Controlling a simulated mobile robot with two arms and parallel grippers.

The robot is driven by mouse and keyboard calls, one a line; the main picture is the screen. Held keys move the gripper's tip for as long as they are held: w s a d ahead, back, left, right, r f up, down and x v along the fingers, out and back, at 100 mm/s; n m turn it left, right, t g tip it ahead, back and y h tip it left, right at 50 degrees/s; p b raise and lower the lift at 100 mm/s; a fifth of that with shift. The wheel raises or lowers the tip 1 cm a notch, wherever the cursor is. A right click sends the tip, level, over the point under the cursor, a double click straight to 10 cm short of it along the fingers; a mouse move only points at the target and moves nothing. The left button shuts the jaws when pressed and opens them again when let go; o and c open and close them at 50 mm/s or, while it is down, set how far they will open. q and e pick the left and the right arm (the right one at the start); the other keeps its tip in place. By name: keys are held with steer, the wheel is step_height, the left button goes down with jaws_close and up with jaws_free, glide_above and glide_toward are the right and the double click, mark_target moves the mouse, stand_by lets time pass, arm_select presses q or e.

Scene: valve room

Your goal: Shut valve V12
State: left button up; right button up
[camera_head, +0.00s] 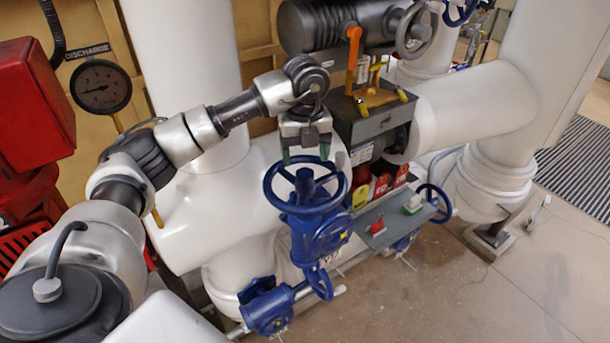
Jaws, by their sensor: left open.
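A large blue handwheel (306,208) sits on a blue gear valve (320,238) at the middle of the head view. No tag on it is legible enough to tell whether it is V12. My left gripper (306,153) is open and points down just above the far rim of this handwheel. Its dark fingers are spread, with nothing seen between them. Whether a fingertip touches the rim cannot be told. My right gripper is not in view.
Large white pipes (230,200) stand close around the valve. A grey box (370,125) with an orange lever (353,60) is right of my gripper. A grey panel (395,220) and red and yellow tags (382,184) sit lower right.

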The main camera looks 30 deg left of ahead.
mark_target(304, 173)
arm_select(q)
steer(key=shift+s+f+b, duration=0.1)
steer(key=shift+f+b, duration=2.05)
steer(key=shift+f, duration=1.15)
